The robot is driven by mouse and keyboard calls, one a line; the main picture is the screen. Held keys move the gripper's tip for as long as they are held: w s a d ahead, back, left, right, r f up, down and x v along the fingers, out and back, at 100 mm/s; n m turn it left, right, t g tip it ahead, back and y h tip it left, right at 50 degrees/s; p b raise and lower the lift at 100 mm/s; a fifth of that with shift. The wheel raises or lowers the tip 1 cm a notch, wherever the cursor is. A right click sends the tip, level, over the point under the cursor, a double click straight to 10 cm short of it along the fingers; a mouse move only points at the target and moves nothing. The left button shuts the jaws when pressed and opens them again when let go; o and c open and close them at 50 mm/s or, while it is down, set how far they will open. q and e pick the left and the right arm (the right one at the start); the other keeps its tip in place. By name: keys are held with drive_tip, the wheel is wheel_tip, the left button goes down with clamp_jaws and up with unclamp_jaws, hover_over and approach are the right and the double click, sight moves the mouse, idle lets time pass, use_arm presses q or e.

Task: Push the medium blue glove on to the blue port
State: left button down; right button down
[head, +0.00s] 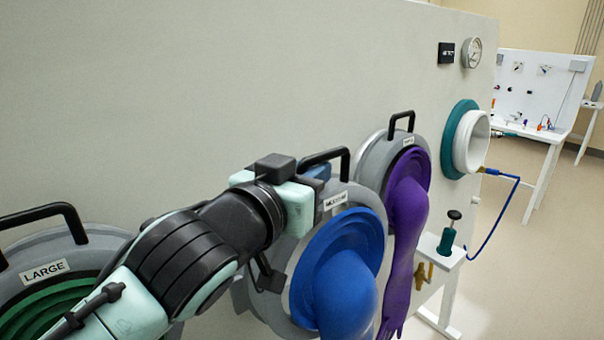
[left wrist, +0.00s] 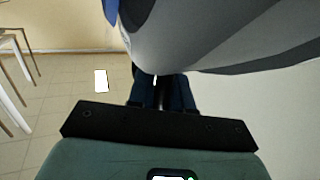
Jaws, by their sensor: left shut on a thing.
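The medium blue glove (head: 345,275) hangs from a grey ring with a label and a black handle (head: 338,153), in the middle of the head view. Its blue cuff faces me. My left gripper (head: 315,174) is shut at the top of this ring, its fingers at the handle; the exact grip is partly hidden. The left wrist view shows the gripper's dark fingers (left wrist: 160,92) close together below the grey ring (left wrist: 210,35). No separate blue port shows; whatever is behind the ring is hidden, so I cannot tell whether the ring is seated. My right gripper is not in view.
A purple glove (head: 405,210) hangs just right of the blue one. A green glove ring labelled LARGE (head: 40,270) is at lower left. A teal port with a white ring (head: 462,140), a gauge (head: 471,53) and a blue hose (head: 510,210) are on the right.

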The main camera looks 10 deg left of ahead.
use_arm(q)
drive_tip(key=shift+s+d+r+b, duration=0.15)
drive_tip(key=shift+s+d+r, duration=0.05)
drive_tip(key=shift+s+d, duration=0.7)
drive_tip(key=shift+s+d+r+b, duration=0.2)
drive_tip(key=shift+s+d, duration=0.5)
drive_tip(key=shift+d, duration=0.4)
